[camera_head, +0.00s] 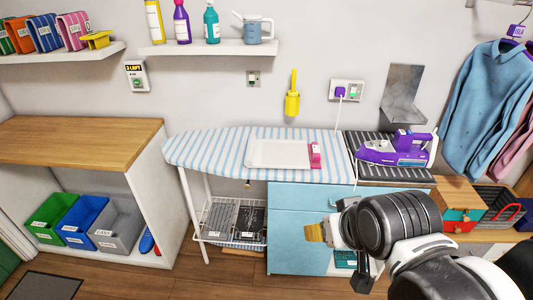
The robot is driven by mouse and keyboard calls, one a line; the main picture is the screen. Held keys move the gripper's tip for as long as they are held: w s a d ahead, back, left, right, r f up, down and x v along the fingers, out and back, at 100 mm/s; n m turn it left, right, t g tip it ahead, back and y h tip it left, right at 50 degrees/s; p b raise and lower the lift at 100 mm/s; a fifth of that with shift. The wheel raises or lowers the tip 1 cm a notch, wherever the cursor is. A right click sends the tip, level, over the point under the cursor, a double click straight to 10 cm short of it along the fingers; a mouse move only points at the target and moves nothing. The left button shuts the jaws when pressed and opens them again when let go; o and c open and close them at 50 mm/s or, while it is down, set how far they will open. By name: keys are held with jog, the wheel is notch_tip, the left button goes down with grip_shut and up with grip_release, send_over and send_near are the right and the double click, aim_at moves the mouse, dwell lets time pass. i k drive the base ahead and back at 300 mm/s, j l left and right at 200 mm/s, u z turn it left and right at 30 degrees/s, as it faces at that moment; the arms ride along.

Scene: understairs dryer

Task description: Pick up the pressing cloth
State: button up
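A flat white rectangle (278,153) lies on the blue-and-white striped ironing board (205,150). It may be the pressing cloth, but its raised-looking rim could also be a shallow tray's. A small pink item (315,155) stands at its right edge. My gripper (328,232) is lower right of the rectangle, in front of the blue cabinet and apart from the board top. A small tan-gold piece (315,232) shows at its tip. I cannot tell whether it is held or lies behind. The fingers are too small and overlapped to read.
A purple iron (400,150) rests on a dark striped pad at the board's right, its cord rising to the wall socket. A wire basket (235,220) hangs under the board. Colored bins (85,220) stand lower left. The wooden counter (80,142) is bare.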

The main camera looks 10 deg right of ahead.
aim_at(268, 153)
jog(key=i+j+z, duration=0.25)
jog(key=i+j, duration=0.4)
jog(key=i+j+z, duration=0.2)
jog(key=i+j, duration=0.55)
